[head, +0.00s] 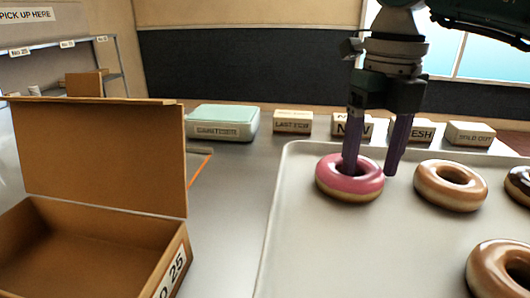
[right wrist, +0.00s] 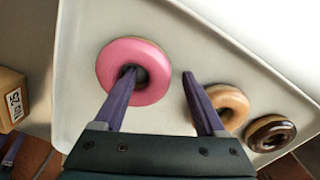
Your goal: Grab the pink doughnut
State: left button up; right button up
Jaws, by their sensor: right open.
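The pink doughnut (head: 349,184) lies flat at the back left corner of the white tray (head: 262,262). My right gripper (head: 371,172) points down at it and is open. One purple finger reaches into or over the doughnut's hole; the other is outside its right side. In the right wrist view, the pink doughnut (right wrist: 112,58) shows one fingertip at its hole and the other fingertip of the gripper (right wrist: 160,72) apart, to the right of the ring. Nothing is held.
A caramel doughnut (head: 450,187) sits right of the pink one, with a chocolate one (head: 519,184) beyond and another brown one (head: 500,271) in front. An open cardboard box (head: 105,222) stands left. Small labelled blocks (head: 293,121) line the back.

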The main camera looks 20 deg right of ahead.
jog(key=shift+c, duration=0.4)
grip_shut()
